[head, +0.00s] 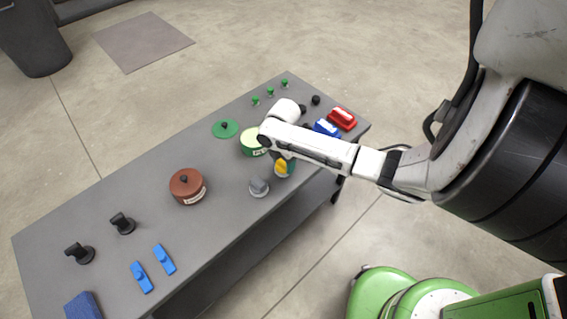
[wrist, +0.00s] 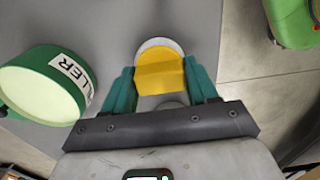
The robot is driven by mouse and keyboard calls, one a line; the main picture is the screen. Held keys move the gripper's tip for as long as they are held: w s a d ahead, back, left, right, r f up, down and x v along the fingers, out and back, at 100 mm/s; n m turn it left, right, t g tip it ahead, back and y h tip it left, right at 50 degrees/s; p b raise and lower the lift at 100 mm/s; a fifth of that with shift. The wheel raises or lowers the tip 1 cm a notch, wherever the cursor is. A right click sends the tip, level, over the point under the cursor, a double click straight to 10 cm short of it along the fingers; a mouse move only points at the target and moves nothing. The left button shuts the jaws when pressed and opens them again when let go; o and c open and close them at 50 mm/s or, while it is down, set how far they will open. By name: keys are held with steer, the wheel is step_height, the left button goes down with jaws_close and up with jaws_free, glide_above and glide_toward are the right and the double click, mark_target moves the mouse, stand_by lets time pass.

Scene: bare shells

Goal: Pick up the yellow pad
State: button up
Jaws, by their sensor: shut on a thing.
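The yellow pad (head: 281,167) is at the near edge of the grey table, below my gripper (head: 285,157). In the wrist view the yellow pad (wrist: 160,76) has a raised yellow block on a round, pale-rimmed base. The teal fingers of my gripper (wrist: 159,80) stand on either side of the block and are shut on it. In the head view my white arm hides part of the gripper. I cannot tell whether the pad's base still touches the table.
An open green pot (head: 252,142) is close to the left; its label shows in the wrist view (wrist: 72,70). A grey-topped pad (head: 259,186) is nearby. Blue (head: 326,128) and red (head: 342,118) blocks are at the right. A brown lidded pot (head: 188,186) stands left.

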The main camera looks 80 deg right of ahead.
steer(key=shift+r, duration=0.4)
steer(key=s+a+r, duration=0.4)
steer(key=s+r, duration=0.7)
steer(key=s, duration=0.2)
steer(key=shift+s+r, duration=0.25)
steer(key=shift+r, duration=0.15)
